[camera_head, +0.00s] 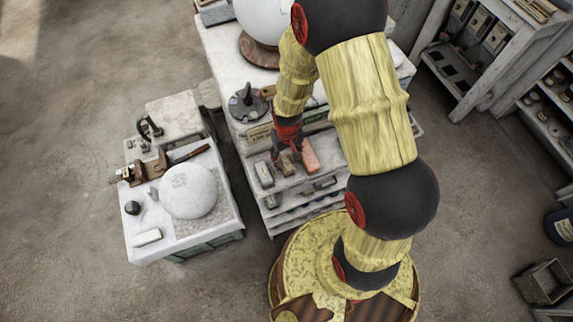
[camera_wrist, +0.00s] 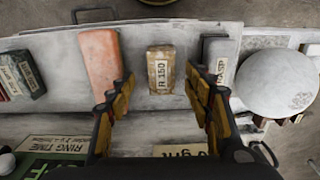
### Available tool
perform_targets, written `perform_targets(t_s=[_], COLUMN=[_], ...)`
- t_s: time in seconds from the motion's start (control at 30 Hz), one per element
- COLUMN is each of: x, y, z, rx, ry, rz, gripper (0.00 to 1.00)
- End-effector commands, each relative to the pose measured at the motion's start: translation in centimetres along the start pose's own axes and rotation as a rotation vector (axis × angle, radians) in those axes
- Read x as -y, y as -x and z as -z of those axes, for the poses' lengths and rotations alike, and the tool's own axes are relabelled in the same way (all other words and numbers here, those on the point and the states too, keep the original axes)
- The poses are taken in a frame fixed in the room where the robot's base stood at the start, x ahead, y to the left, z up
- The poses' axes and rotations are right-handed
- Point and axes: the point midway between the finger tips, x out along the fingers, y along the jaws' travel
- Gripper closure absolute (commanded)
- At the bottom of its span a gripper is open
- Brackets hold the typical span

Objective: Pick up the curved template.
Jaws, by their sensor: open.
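A brown block-like piece labelled "R 150" (camera_wrist: 161,56) lies on a pale shelf in the wrist view. It may be the curved template; its curve does not show from above. My gripper (camera_wrist: 159,80) is open and empty, with one finger to each side of the piece in the picture and gaps on both sides. I cannot tell how far above it the fingertips are. In the head view my gripper (camera_head: 287,155) is over the shelf, and the brown piece (camera_head: 286,168) shows partly beneath it.
An orange-red block (camera_wrist: 100,62) lies left of the labelled piece, and a grey labelled piece (camera_wrist: 215,58) lies right. A green box (camera_wrist: 45,168) is near the lower left. A side table (camera_head: 140,248) bears a white sphere (camera_head: 188,190). Another sphere (camera_head: 264,16) stands behind.

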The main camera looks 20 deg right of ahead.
Motion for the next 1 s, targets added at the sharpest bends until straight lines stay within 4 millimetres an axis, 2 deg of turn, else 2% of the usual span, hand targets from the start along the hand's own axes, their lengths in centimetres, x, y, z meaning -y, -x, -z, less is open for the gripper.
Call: perform_targets(t_s=[0.5,0.77,1.0], x=[0.2,0.2,0.2], y=[-5.2,-5.4,-5.4], z=[0.4,0.4,0.4], rx=[0.001,-0.001,-0.001], ry=[0.0,0.0,0.0], rz=[0.0,0.0,0.0], gripper=[0.48,0.48,0.61])
